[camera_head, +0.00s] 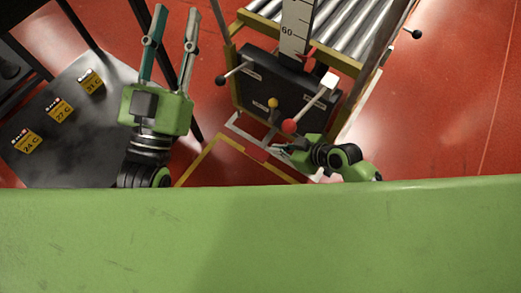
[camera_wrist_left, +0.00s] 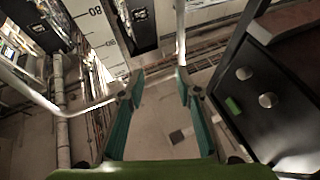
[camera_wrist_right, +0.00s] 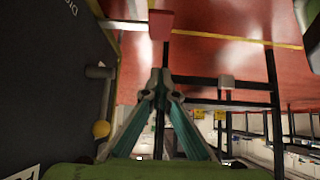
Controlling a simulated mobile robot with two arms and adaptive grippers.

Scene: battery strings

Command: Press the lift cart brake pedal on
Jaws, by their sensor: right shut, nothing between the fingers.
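The lift cart (camera_head: 277,88) stands at the upper middle of the head view, with a dark control panel and several knobbed levers. A red pedal-like pad (camera_head: 256,153) lies low at its near side; a red pad (camera_wrist_right: 160,24) also shows near the top of the right wrist view. I cannot tell which is the brake pedal. My right gripper (camera_head: 277,147) is shut and empty near the red pad, apart from it in the wrist view. My left gripper (camera_head: 176,12) is open and empty, pointing away at the left.
Rollers (camera_head: 340,28) top the cart. A dark table (camera_head: 60,135) with numbered yellow labels is at the left. Red floor is clear at the right.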

